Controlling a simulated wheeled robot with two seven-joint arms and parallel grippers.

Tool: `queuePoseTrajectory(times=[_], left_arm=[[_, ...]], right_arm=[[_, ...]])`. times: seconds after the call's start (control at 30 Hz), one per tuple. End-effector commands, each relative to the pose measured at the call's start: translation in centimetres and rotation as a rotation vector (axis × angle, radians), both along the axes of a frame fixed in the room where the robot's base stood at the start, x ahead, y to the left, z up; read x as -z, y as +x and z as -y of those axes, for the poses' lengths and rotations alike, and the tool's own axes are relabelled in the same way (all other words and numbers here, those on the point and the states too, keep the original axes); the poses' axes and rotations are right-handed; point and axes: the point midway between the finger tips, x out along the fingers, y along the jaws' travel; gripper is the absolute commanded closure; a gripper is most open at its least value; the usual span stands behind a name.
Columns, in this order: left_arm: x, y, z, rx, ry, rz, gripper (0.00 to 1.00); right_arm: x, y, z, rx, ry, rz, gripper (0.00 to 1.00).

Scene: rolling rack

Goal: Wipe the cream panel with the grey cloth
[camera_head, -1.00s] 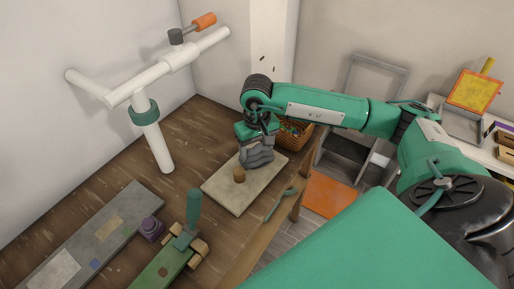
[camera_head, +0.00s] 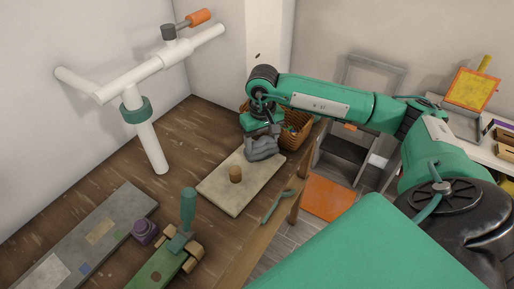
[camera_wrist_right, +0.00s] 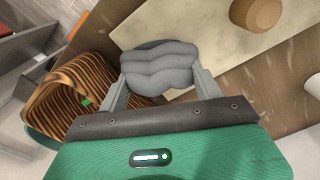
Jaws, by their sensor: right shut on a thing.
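The cream panel (camera_head: 232,199) lies flat on the wooden bench, with a small round wooden knob (camera_head: 235,174) standing on it. It also shows at the top of the right wrist view (camera_wrist_right: 190,22). My right gripper (camera_head: 262,134) is shut on the bunched grey cloth (camera_head: 262,149), which is at the panel's far edge. In the right wrist view the cloth (camera_wrist_right: 158,66) sits between the two fingers and overlaps the panel's edge; I cannot tell whether it touches the panel. My left gripper is not in view.
A wicker basket (camera_head: 296,133) stands close to the right of my right gripper. A green-handled tool (camera_head: 188,207), a purple knob (camera_head: 145,231) and a grey board (camera_head: 98,238) are at the front left. A green handle (camera_head: 277,207) lies at the bench's right edge.

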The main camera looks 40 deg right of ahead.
Motion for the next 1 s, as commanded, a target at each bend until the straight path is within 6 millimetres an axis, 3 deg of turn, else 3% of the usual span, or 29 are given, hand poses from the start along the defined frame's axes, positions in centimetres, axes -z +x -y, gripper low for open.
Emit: queuePoseTrajectory(times=[0.33, 0.73, 1.0], left_arm=[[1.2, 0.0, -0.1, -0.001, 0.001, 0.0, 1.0], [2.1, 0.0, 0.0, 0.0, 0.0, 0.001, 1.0], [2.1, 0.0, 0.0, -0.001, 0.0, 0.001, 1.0]], right_arm=[[0.4, 0.1, 0.0, -0.001, 0.0, 0.001, 0.52], [0.8, -1.0, -3.2, -0.004, 0.001, -0.003, 0.53], [0.8, -1.3, -3.7, -0.003, 0.001, -0.006, 0.59]])
